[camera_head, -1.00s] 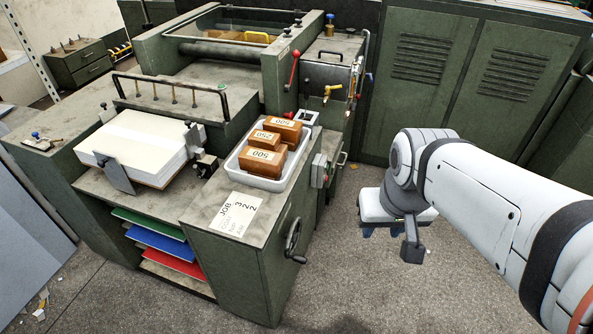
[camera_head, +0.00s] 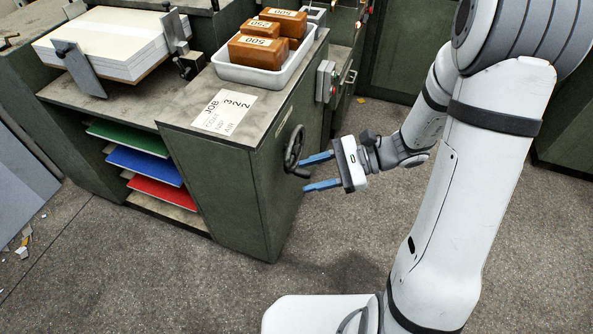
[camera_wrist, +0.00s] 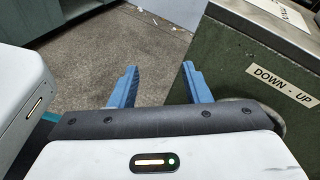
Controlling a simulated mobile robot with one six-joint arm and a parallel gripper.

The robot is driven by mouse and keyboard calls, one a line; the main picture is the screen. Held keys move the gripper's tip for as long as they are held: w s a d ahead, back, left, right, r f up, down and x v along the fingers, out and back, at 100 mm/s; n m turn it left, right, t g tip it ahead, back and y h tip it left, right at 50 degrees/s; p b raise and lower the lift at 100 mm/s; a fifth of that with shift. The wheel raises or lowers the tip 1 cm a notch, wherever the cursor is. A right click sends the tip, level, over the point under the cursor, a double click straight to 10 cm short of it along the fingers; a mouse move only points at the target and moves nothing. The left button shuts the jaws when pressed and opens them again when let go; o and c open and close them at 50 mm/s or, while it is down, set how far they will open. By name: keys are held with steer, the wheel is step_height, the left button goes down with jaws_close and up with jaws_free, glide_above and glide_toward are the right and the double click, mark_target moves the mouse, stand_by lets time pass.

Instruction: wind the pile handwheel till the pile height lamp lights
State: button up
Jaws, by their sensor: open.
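The pile handwheel (camera_head: 294,148) is a dark wheel with a crank knob on the right side face of the green feeder cabinet. My gripper (camera_head: 304,175) is open and empty, its two blue fingers pointing left at the wheel's lower right edge. Whether they touch it I cannot tell. In the wrist view my gripper (camera_wrist: 160,69) shows a gap between its fingers, with floor beyond. A grey curved part, likely the wheel's rim, shows low at right, mostly hidden behind my gripper. The paper pile (camera_head: 105,42) lies on the feeder. I cannot pick out the pile height lamp.
A "DOWN - UP" label (camera_wrist: 282,84) is on the cabinet side. A white tray (camera_head: 290,75) of brown blocks and a job card (camera_head: 224,112) lie on top. A small button box (camera_head: 326,81) sticks out farther back. The floor right of the cabinet is clear.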

mark_target(290, 171)
steer(key=w+d+f+m+t+y+b, duration=0.3)
steer(key=w+f+m+t+b, duration=0.4)
steer(key=f, duration=0.6)
steer(key=shift+m+t, duration=0.4)
steer(key=shift+m, duration=0.3)
steer(key=shift+w+d+f+b+x, duration=0.1)
steer(key=shift+w+b+x, duration=0.1)
steer(key=shift+x, duration=1.15)
steer(key=shift+w+d+f+b+x, duration=0.15)
steer(key=shift+w+x, duration=0.1)
steer(key=shift+x, duration=1.1)
steer(key=shift+w+a+b+x, duration=0.1)
steer(key=shift+w+b+x, duration=0.1)
steer(key=shift+x, duration=1.15)
steer(key=shift+d, duration=0.1)
steer(key=shift+c, duration=0.3)
steer(key=shift+s, duration=0.1)
jaws_close()
